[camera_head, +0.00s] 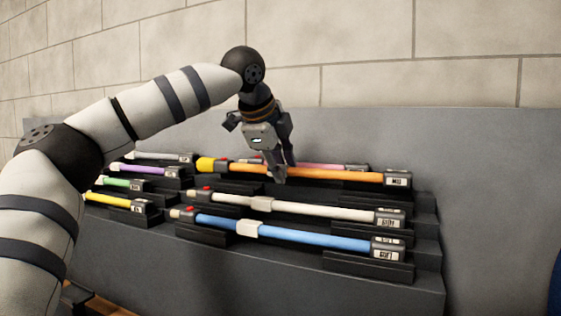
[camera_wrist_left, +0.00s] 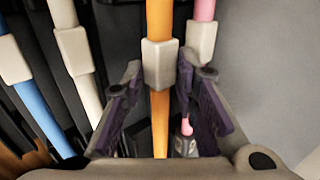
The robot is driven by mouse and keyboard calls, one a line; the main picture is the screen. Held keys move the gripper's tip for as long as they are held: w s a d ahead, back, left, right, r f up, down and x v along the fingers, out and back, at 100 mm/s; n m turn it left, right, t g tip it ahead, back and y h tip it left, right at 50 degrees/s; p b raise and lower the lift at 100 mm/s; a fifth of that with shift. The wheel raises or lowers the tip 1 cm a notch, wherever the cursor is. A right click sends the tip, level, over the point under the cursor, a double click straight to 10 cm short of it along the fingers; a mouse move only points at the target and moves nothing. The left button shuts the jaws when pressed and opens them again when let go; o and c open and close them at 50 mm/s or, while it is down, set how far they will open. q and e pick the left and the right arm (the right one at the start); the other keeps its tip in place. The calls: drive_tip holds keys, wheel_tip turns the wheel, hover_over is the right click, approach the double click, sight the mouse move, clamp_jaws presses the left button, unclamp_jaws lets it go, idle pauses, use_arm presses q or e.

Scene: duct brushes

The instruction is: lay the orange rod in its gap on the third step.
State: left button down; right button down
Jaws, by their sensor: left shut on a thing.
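The orange rod (camera_head: 325,175) has a yellow end at left and a grey labelled block at right. My left gripper (camera_head: 278,171) reaches down from above and is shut on the rod near its middle. In the left wrist view the orange rod (camera_wrist_left: 159,125), with a white collar, runs between the two purple-lined fingers. The rod lies over the third step (camera_head: 236,187), roughly level, in front of the pink rod and behind the white one. I cannot tell whether it rests in its holders or hangs just above them. My right gripper is not in view.
A white rod (camera_head: 325,210) lies on the second step and a blue rod (camera_head: 320,237) on the first. A pink rod (camera_head: 320,166) lies behind the orange one. Purple (camera_head: 143,171), green (camera_head: 115,182) and yellow (camera_head: 107,199) rods lie at left, close beside. A stone wall stands behind.

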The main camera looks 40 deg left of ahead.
use_arm(q)
drive_tip(key=shift+f, duration=0.1)
idle(0.3)
drive_tip(key=shift+d+f, duration=0.1)
drive_tip(key=shift+f, duration=0.2)
idle(0.4)
drive_tip(key=shift+f, duration=0.95)
drive_tip(key=c, duration=1.2)
unclamp_jaws()
